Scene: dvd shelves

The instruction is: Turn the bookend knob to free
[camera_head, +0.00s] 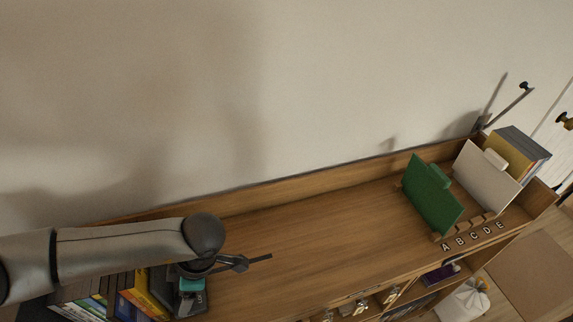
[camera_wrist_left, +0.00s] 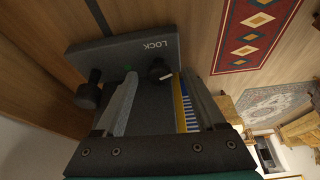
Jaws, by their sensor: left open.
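In the left wrist view a dark grey bookend plate (camera_wrist_left: 113,47) fills the upper middle, with the word LOCK printed in white near its upper right end. A small black round knob (camera_wrist_left: 160,70) with a pale pointer mark sits on it, below the lettering. A green dot shows to the knob's left. My open left gripper (camera_wrist_left: 159,84) has a finger on either side below the knob; I cannot tell whether they touch it. In the head view the dark bookend (camera_head: 203,301) is mostly hidden behind my left gripper. My right gripper is not in view.
A larger black knob (camera_wrist_left: 88,94) sticks out at the plate's left. Books (camera_head: 135,294) stand left of the bookend. The shelf top (camera_head: 310,230) is clear in the middle. Green (camera_head: 432,195) and white (camera_head: 487,175) dividers stand at the far right, by A to E labels.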

